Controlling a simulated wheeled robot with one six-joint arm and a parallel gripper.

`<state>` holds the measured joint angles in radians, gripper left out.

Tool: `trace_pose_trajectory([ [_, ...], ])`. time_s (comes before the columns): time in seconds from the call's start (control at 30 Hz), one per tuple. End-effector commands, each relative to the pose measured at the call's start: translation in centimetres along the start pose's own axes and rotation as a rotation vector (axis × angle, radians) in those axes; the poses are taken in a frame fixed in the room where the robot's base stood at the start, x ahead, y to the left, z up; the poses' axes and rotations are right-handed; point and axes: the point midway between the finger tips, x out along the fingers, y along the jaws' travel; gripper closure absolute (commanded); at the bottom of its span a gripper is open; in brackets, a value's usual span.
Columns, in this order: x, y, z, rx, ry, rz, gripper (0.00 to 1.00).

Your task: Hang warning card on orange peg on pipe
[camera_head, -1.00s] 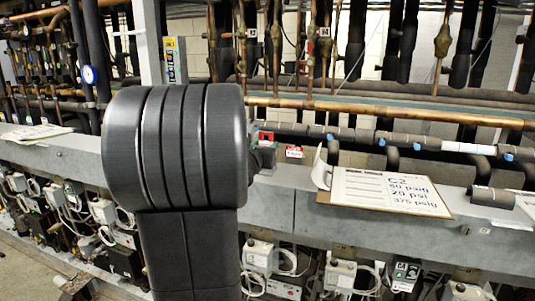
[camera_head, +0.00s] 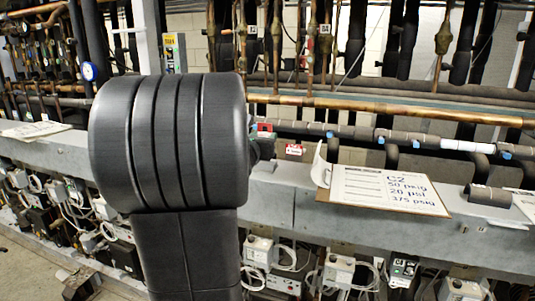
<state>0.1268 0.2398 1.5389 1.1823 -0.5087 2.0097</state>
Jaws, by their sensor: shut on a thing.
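My own large dark arm link fills the left-centre of the head view and hides my gripper, so I cannot see its fingers or what it holds. I cannot make out a warning card in a grip. A small red-and-white tag (camera_head: 294,150) shows just right of the arm, near the grey beam's rear edge; I cannot tell whether it is the card. A copper pipe (camera_head: 400,110) runs across the rack behind. I see no clear orange peg; one may be hidden behind the arm.
A clipboard (camera_head: 385,190) with a handwritten C2 sheet lies on the grey beam (camera_head: 300,200) to the right. Another paper (camera_head: 35,130) lies on the beam at far left. Blue-clipped dark pipes (camera_head: 420,140) run behind the beam. Vertical pipes crowd the back; control boxes (camera_head: 260,252) hang below.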

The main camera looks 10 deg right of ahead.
Motion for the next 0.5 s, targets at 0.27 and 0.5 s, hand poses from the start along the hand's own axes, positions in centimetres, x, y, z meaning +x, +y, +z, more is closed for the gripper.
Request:
trace_pose_trajectory([
  [0.27,-1.2,0.0,0.8,0.000,0.000,0.002,0.70],
  [0.5,-2.3,0.0,1.5,-0.001,0.000,0.001,0.70],
])
